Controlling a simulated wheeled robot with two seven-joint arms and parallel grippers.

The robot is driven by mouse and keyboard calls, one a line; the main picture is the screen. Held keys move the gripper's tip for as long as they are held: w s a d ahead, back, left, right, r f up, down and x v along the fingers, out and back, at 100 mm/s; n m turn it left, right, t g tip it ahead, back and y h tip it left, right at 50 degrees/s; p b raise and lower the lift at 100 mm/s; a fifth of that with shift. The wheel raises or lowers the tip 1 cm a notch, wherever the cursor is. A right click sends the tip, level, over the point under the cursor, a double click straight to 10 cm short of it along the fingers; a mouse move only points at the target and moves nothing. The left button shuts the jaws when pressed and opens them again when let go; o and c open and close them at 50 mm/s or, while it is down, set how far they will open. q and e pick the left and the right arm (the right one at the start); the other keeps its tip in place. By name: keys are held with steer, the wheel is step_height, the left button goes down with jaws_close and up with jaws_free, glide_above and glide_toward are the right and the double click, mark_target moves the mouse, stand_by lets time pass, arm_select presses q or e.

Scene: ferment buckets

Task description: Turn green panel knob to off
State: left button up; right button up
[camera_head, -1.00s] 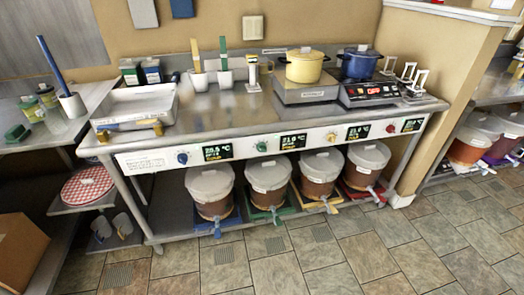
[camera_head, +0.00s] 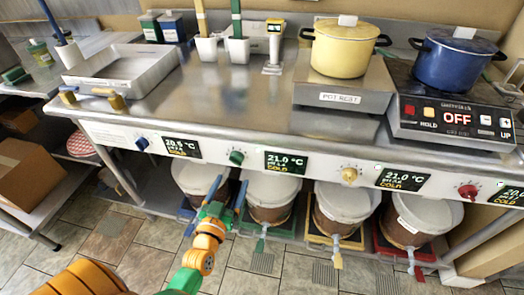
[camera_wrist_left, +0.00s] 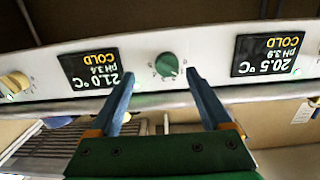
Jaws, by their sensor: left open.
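The green knob (camera_head: 236,157) is on the white front panel (camera_head: 330,168) of the steel counter, between a 20.5 °C display (camera_head: 182,147) and a 21.0 °C display (camera_head: 286,162). It also shows in the left wrist view (camera_wrist_left: 167,64), where the picture is upside down. My left gripper (camera_head: 228,190) is open and empty, below and in front of the panel. In the wrist view its blue fingers (camera_wrist_left: 158,80) point at the panel, one on each side of the knob and a little short of it. My right gripper is not in view.
Blue (camera_head: 142,143), yellow (camera_head: 349,175) and red (camera_head: 467,191) knobs sit along the same panel. Lidded buckets (camera_head: 270,190) stand on the shelf below, close to my left gripper. A yellow pot (camera_head: 343,50) and a blue pot (camera_head: 450,62) stand on the counter.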

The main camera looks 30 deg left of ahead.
mark_target(234, 162)
arm_select(q)
steer(key=w+a, duration=0.1)
steer(key=w, duration=0.1)
steer(key=w+r, duration=0.1)
steer(key=w, duration=0.1)
steer(key=w+a, duration=0.1)
steer(key=w, duration=0.1)
steer(key=shift+w+a+r+b, duration=0.1)
steer(key=shift+a+r+b, duration=0.1)
steer(key=shift+a+b, duration=0.15)
steer(key=shift+w, duration=0.15)
steer(key=shift+c, duration=0.2)
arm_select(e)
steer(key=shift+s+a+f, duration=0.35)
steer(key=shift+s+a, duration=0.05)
arm_select(q)
steer(key=shift+d, duration=0.1)
jaws_close()
steer(key=shift+r+n, duration=0.1)
steer(key=shift+n, duration=0.2)
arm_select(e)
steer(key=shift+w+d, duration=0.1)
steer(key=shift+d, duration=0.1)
